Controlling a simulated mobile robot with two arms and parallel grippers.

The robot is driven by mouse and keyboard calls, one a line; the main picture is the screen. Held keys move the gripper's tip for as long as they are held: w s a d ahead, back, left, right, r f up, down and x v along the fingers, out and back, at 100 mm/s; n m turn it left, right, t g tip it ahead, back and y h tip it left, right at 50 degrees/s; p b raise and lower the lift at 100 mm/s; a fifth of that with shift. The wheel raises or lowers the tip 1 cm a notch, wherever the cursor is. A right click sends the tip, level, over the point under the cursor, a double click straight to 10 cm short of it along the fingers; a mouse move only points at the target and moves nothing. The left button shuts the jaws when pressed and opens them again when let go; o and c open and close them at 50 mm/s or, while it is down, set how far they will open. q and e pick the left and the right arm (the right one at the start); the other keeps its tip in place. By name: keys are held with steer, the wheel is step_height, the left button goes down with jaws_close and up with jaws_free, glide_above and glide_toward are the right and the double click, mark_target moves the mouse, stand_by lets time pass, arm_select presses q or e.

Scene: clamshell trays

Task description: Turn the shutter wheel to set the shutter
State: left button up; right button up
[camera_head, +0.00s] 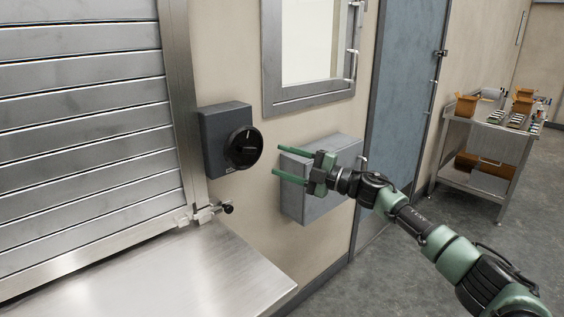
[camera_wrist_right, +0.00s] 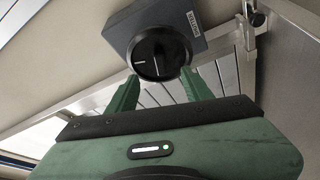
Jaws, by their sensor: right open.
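The shutter wheel (camera_head: 244,147) is a round black knob with a pale mark line, on the front of a dark grey box (camera_head: 216,138) fixed to the wall. The slatted metal shutter (camera_head: 85,110) is to its left. My right gripper (camera_head: 278,163) is open and empty, a little to the right of the wheel and apart from it in the head view. In the right wrist view the wheel (camera_wrist_right: 160,53) is ahead, just beyond the two green fingers, and its mark line shows. My left gripper is in neither view.
A metal counter (camera_head: 205,275) lies below the shutter, with a small latch (camera_head: 226,208) at the frame corner. A grey wall box (camera_head: 310,200) is behind my right gripper. A blue door (camera_head: 400,110) and a steel cart (camera_head: 470,145) with boxes stand further right.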

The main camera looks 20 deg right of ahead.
steer(key=shift+o, duration=0.9)
step_height(320, 180, up, 6)
steer(key=m+t+h+p, duration=0.3)
steer(key=m+t+p, duration=0.1)
steer(key=m, duration=0.6)
steer(key=shift+w+a+r+t, duration=0.2)
steer(key=shift+w+r+t, duration=0.05)
steer(key=shift+w+t, duration=0.15)
steer(key=m+g+h+p, duration=0.2)
steer(key=m+h+p, duration=0.2)
steer(key=m, duration=0.8)
glide_toward(251, 149)
steer(key=w, duration=0.1)
steer(key=shift+p+x, duration=0.75)
steer(key=shift+x, duration=3.15)
steer(key=shift+s+a+r, duration=0.1)
steer(key=shift+a+r, duration=0.05)
